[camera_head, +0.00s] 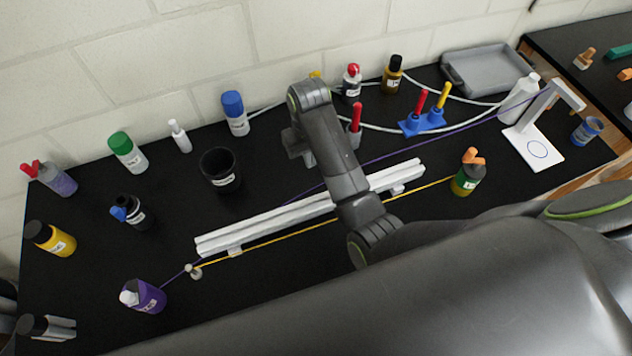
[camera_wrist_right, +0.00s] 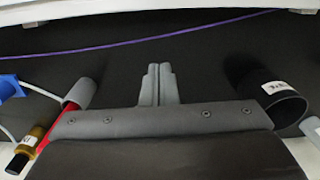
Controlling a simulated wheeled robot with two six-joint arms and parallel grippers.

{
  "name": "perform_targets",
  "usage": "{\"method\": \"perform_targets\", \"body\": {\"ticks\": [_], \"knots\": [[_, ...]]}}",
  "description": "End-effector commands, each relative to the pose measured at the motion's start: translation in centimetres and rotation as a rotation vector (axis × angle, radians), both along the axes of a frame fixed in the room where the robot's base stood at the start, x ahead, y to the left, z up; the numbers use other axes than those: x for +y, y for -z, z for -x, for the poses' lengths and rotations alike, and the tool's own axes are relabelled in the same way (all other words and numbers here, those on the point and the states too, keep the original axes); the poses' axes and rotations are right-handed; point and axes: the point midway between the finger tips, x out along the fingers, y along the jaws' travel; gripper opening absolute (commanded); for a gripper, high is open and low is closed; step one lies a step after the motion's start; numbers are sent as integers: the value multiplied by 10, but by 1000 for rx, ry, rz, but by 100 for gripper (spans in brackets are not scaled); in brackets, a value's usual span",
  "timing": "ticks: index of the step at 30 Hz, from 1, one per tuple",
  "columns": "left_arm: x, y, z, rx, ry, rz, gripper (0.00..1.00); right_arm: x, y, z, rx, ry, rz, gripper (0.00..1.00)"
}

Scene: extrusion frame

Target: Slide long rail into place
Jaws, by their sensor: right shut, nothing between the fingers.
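A long white rail assembly (camera_head: 265,223) lies diagonally across the black table. It looks like two parallel bars, with small light brackets under its front side near both ends. My right arm crosses in front of its middle and hides part of it. My right gripper (camera_head: 308,160) hangs beyond the rail, on its wall side, apart from it. In the right wrist view its fingers (camera_wrist_right: 158,84) are shut together with nothing between them. A strip of white rail (camera_wrist_right: 150,8) shows along the top edge there. My left gripper is not in view.
A yellow cord (camera_head: 290,232) runs along the rail's near side; a purple cord (camera_head: 425,145) passes behind. A black cup (camera_head: 220,168) and a red-handled tool in a grey holder (camera_head: 354,130) flank my right gripper. Several bottles stand around. A grey tray (camera_head: 487,72) is at the back.

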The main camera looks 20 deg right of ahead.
Motion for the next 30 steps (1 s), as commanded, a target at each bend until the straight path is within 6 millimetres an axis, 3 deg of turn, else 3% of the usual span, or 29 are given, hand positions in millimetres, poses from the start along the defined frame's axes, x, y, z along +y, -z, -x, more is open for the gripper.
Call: {"method": "perform_targets", "body": {"ticks": [6,14,21,30], "knots": [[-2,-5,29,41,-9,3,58,0,41,1,4,1,0,0],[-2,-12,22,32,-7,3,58,0,86,1,3,2,0,0],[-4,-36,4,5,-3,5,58,-2,81,31,-1,2,-2,0],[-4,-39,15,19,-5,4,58,-3,84,40,-2,2,-2,0]]}}
